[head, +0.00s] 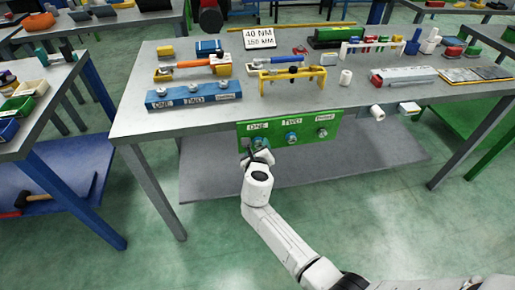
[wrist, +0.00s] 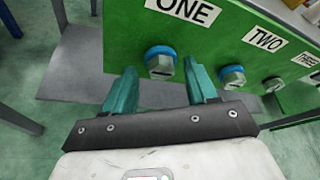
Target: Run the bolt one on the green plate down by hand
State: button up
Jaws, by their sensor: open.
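The green plate (head: 306,139) hangs upright at the front edge of the table, with labels ONE, TWO and THREE. It fills the upper part of the wrist view (wrist: 125,30). Bolt one (wrist: 160,63) is a grey hex head with a blue ring behind it, under the ONE label. Bolt two (wrist: 232,76) and bolt three (wrist: 274,84) sit to its right. My gripper (wrist: 161,75) is open, its two teal fingers apart and pointing at the plate. Bolt one shows between the fingertips; whether they touch it I cannot tell. In the head view my gripper (head: 256,150) partly covers bolt one.
A sign (head: 258,39) reads 40 NM, 150 MM. A lower shelf (head: 370,160) lies below the plate.

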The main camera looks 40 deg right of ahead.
jog(key=shift+x, duration=0.8)
jog(key=c, duration=1.1)
jog(key=shift+o, duration=0.2)
